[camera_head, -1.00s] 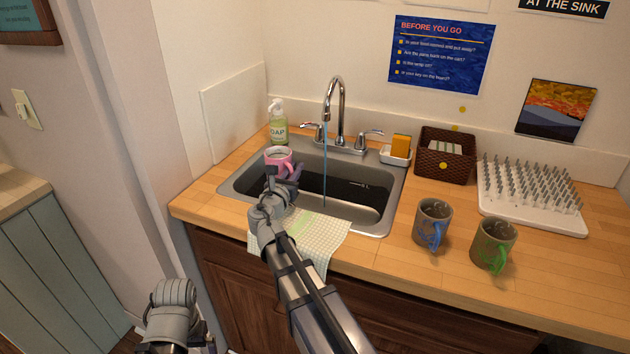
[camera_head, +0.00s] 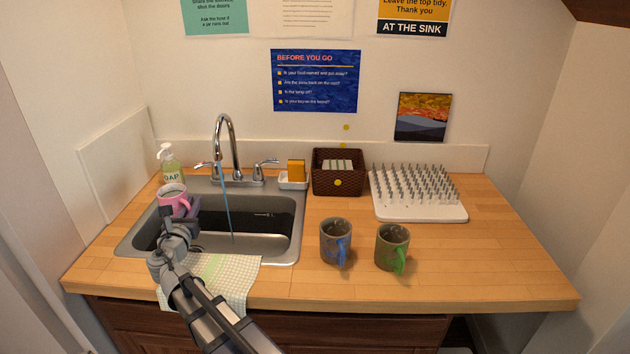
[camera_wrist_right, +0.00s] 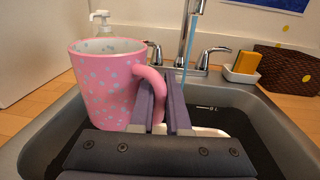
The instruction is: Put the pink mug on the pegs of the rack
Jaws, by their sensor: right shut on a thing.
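The pink mug (camera_head: 172,195) with pale spots is upright over the left part of the sink. My right gripper (camera_head: 190,206) is shut on its handle; the right wrist view shows the two fingers (camera_wrist_right: 160,105) around the pink handle (camera_wrist_right: 155,85) of the mug (camera_wrist_right: 105,85). The rack (camera_head: 420,193) is a white board with rows of upright grey pegs, on the counter at the right. Its pegs hold nothing. My left gripper is not in view.
A blue-handled mug (camera_head: 336,242) and a green-handled mug (camera_head: 392,247) stand in front of the rack. Water runs from the faucet (camera_head: 227,150) into the sink (camera_head: 285,225). A wicker basket (camera_head: 325,184), sponge dish (camera_head: 293,181) and soap bottle (camera_head: 168,162) stand behind. Counter right of the rack is clear.

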